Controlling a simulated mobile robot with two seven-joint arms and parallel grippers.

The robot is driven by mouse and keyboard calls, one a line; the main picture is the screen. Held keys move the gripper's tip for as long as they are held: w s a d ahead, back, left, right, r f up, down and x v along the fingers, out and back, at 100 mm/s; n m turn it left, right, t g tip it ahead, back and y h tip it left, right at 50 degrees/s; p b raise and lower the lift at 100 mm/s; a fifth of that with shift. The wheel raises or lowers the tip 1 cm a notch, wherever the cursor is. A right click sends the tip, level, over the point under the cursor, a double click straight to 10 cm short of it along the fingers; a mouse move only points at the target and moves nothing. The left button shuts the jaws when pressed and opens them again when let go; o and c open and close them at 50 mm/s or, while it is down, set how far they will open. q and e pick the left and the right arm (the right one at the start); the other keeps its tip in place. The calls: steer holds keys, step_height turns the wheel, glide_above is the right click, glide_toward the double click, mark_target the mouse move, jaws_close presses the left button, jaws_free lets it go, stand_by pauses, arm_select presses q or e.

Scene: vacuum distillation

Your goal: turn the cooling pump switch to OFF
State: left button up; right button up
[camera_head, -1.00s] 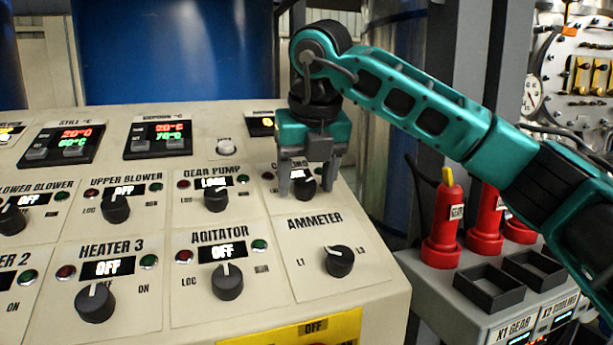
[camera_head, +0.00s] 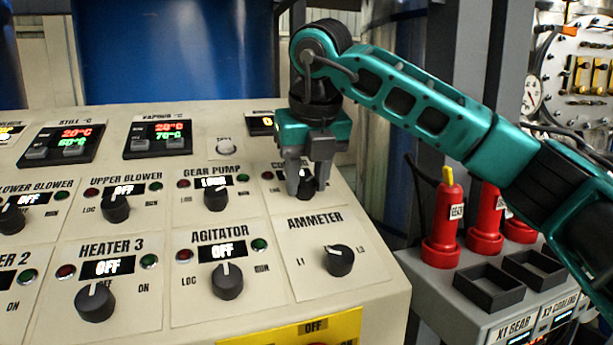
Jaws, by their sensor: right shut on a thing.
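The cooling pump switch (camera_head: 305,187) is a black round knob at the upper right of the sloped cream control panel (camera_head: 285,278). Its label is mostly covered by my gripper, with only the first letters showing, and its display is hidden. My right gripper (camera_head: 307,187) reaches down from above, and its two grey fingers are shut on the knob, one on each side. The knob's pointer cannot be made out. My left gripper is not in view.
The gear pump knob (camera_head: 215,198) is close on the left, and the ammeter knob (camera_head: 339,260) and agitator knob (camera_head: 227,281) are below. Red plugs (camera_head: 443,228) and black open trays (camera_head: 488,287) stand on a grey box at the right.

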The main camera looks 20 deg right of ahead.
steer(key=n, duration=0.5)
steer(key=shift+n, duration=0.4)
steer(key=n, duration=0.5)
steer(key=shift+n, duration=0.3)
steer(key=o, duration=1)
steer(key=shift+o, duration=0.2)
steer(key=shift+r, duration=0.1)
steer(key=v, duration=1.2)
steer(key=shift+s+d+r, duration=0.2)
steer(key=shift+s+r, duration=0.1)
steer(key=shift+r, duration=0.05)
steer(key=shift+f, duration=0.1)
